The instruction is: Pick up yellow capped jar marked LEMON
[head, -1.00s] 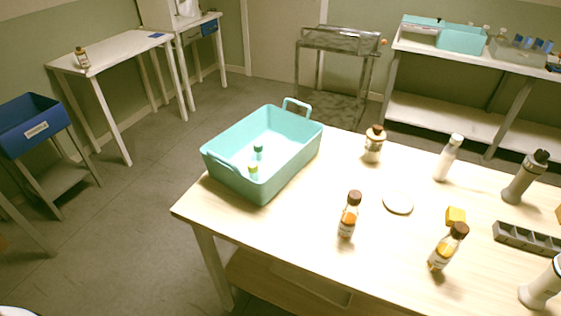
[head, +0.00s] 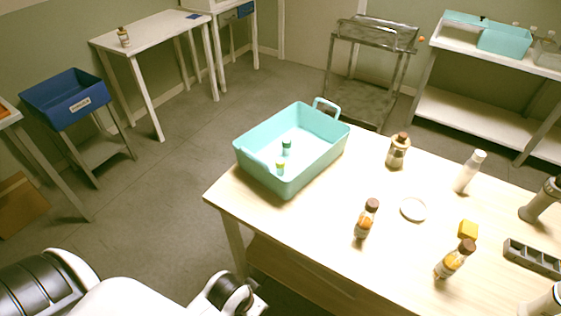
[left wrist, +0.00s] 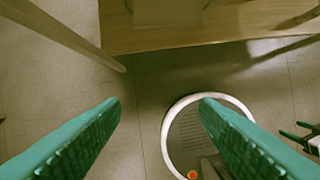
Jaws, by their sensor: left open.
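My left gripper (left wrist: 160,105) is open and empty in the left wrist view, over the floor in front of a table edge. In the head view my left arm is low at the bottom, apart from the bin, and its fingers do not show clearly. My right gripper is not in view.
The bin stands at the left end of the wooden table (head: 310,215).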

